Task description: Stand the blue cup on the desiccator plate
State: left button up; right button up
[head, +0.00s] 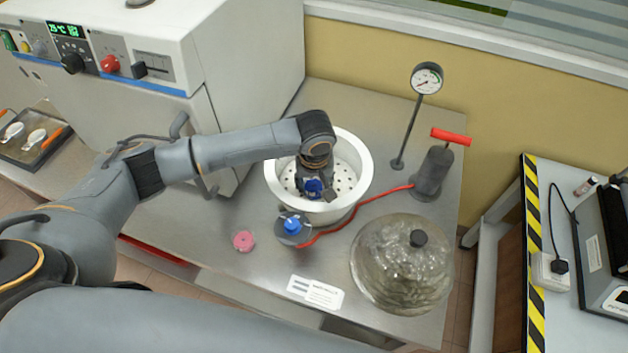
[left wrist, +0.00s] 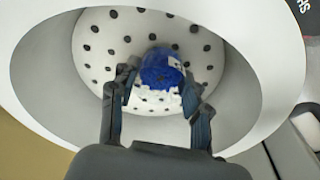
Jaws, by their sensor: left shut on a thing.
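The white perforated desiccator plate (head: 347,184) lies inside the open white bowl (head: 367,178) in the middle of the bench; it also shows in the left wrist view (left wrist: 112,45). My left gripper (head: 314,190) reaches down into the bowl and is shut on the blue cup (head: 313,186). In the left wrist view the cup (left wrist: 160,72), blue with white patches, sits between the two dark fingers (left wrist: 157,84), over the plate's holes. I cannot tell whether its base touches the plate. My right gripper is not in view.
The glass lid (head: 385,268) with a black knob rests at the front right. A blue-knobbed valve (head: 292,227), pink ring-like item (head: 243,240), label card (head: 316,292), red hose (head: 362,205), hand pump (head: 433,172) and gauge (head: 426,79) surround the bowl. An oven (head: 150,70) stands left.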

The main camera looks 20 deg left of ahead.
aim_at(314, 193)
pick_arm(q)
jog(key=o, duration=1.2)
jog(key=shift+f, duration=0.15)
jog(key=shift+c, duration=0.2)
notch_tip(314, 193, up, 12)
jog(key=s+b, duration=0.1)
jog(key=shift+s+d, duration=0.3)
jog(key=shift+s, duration=0.05)
